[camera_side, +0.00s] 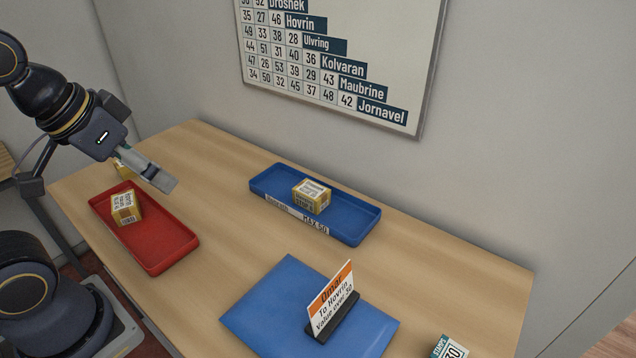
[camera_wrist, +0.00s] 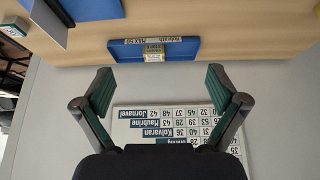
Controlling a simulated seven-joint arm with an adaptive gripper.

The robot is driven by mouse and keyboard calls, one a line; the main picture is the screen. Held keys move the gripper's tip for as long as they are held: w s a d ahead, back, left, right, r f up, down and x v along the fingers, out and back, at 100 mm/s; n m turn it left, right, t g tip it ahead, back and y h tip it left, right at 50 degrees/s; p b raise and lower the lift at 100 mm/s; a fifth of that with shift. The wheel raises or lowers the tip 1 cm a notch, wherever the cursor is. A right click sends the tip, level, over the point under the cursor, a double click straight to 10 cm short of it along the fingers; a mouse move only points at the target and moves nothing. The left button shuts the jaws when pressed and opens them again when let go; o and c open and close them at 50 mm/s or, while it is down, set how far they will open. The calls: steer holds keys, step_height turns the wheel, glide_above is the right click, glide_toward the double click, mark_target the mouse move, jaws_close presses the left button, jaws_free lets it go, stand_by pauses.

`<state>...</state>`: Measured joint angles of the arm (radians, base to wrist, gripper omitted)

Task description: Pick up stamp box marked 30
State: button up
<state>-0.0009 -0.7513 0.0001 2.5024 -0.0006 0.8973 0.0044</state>
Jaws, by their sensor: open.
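A white and green stamp box (camera_side: 450,348) stands at the bottom edge of the side view, partly cut off. Its number looks like 30, but I cannot read it surely. A similar small box (camera_wrist: 15,27) shows at the upper left of the wrist view. A yellow stamp box (camera_side: 312,196) sits in the blue tray (camera_side: 350,232). Another yellow box (camera_side: 126,208) sits in the red tray (camera_side: 165,258). Their numbers are unclear. My gripper (camera_side: 160,178) is open and empty, above the far left of the counter, apart from the boxes; its spread fingers show in the wrist view (camera_wrist: 160,82).
A blue mat (camera_side: 250,310) carries a card (camera_side: 331,299) reading Omar, To Hovrin, with a value line. A further yellow item (camera_side: 123,168) is partly hidden behind my gripper. A wall chart (camera_side: 330,60) lists towns and numbers. The counter between the trays is clear.

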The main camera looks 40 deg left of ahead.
steer(key=shift+c, duration=1)
